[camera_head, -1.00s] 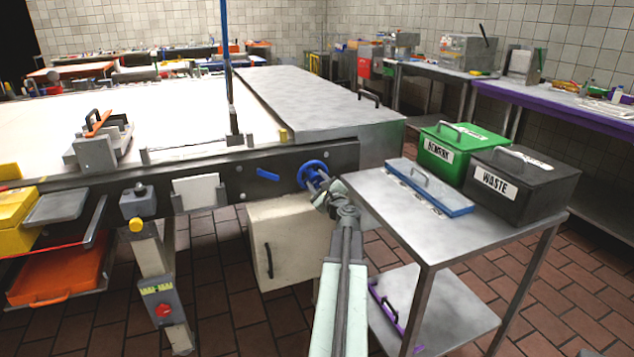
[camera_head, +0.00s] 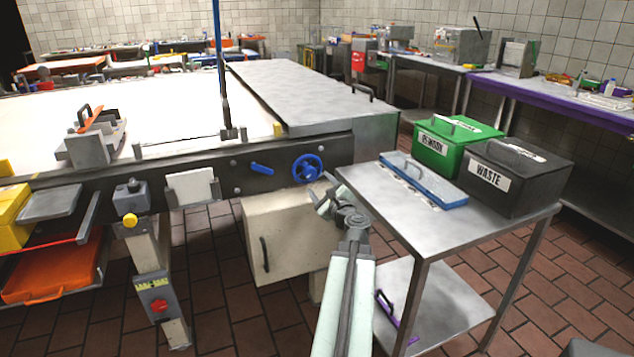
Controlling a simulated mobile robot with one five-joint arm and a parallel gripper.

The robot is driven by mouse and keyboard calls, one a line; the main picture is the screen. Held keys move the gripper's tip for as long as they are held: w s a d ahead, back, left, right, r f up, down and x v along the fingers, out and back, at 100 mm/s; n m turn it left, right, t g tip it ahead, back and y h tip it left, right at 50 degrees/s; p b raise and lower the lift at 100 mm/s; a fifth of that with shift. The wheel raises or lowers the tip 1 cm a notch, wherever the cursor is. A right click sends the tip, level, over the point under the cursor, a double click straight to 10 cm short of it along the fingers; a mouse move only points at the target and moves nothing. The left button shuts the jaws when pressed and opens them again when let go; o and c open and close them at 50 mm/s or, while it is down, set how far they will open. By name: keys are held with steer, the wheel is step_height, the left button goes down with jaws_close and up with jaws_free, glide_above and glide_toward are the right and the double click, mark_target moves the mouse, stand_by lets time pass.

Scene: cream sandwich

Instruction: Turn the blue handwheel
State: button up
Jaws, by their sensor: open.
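The blue handwheel (camera_head: 307,168) is mounted on the dark front rail of the long machine table, near its right end. My gripper (camera_head: 322,193) is at the end of my pale green arm, just below and to the right of the wheel in the picture. It is open, holds nothing that I can see, and appears apart from the wheel. The fingers are small in this view, and their exact distance from the wheel is hard to tell.
A blue lever (camera_head: 262,169) sits left of the wheel. A beige box (camera_head: 272,240) is below. A metal cart (camera_head: 440,228) stands close on the right with green (camera_head: 455,143) and black (camera_head: 513,182) bins.

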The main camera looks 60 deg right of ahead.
mark_target(311, 174)
steer(key=w+d+n, duration=0.1)
steer(key=w+n, duration=0.1)
steer(key=n, duration=0.7)
steer(key=w+d+n, duration=0.2)
steer(key=n, duration=0.7)
steer(key=w+d+n, duration=0.1)
steer(key=n, duration=0.8)
steer(key=shift+w+d, duration=0.2)
steer(key=shift+w, duration=0.2)
steer(key=shift+c, duration=0.3)
